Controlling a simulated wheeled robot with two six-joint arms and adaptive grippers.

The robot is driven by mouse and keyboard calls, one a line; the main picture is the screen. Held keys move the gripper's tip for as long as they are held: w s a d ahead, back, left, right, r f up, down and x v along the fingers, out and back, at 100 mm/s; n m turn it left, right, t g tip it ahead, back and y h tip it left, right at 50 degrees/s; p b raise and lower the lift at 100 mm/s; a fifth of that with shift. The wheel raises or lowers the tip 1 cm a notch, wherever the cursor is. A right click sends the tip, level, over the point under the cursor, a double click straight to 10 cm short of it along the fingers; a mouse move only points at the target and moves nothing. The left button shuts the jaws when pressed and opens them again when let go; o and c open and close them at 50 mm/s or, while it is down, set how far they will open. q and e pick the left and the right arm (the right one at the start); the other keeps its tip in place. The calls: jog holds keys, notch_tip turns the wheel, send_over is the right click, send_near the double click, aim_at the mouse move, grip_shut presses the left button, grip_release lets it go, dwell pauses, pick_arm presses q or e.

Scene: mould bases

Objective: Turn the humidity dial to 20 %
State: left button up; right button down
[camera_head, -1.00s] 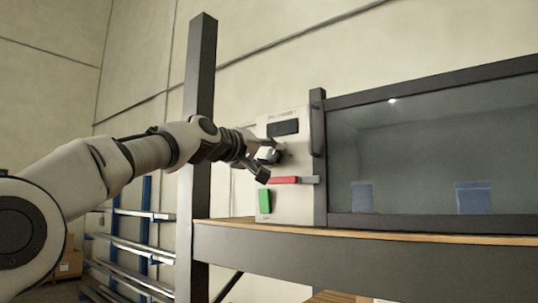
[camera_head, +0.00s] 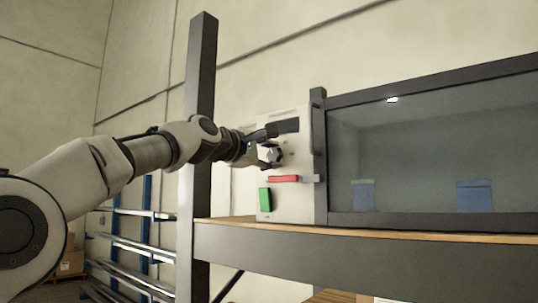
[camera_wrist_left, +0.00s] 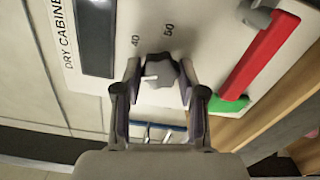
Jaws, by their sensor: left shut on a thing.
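The dark humidity dial (camera_wrist_left: 160,72) sits on the white front panel marked "DRY CABINET" (camera_wrist_left: 120,15). A white mark shows on the dial, and the printed numbers 40 and 50 stand beside it. My left gripper (camera_wrist_left: 160,82) is shut on the dial, one finger on each side. In the head view, the left gripper (camera_head: 270,150) reaches the panel from the left, and the dial (camera_head: 276,155) shows partly between its fingers. Other numbers on the scale are hidden or out of the wrist view. My right gripper is not in view.
A dark display (camera_head: 288,126) is above the dial. A red handle (camera_head: 284,179) and a green switch (camera_head: 265,199) are below it. The cabinet's glass window (camera_head: 430,150) is to the right. A dark post (camera_head: 200,90) stands left of the panel, behind my arm.

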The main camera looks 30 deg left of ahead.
pick_arm(q)
jog(key=n, duration=0.6)
jog(key=shift+r, duration=0.15)
jog(key=n, duration=0.7)
jog(key=shift+d, duration=0.1)
jog(key=shift+n, duration=0.3)
jog(key=o, duration=1)
jog(key=shift+o, duration=0.7)
jog(key=shift+w, duration=0.15)
jog(key=shift+f, duration=0.2)
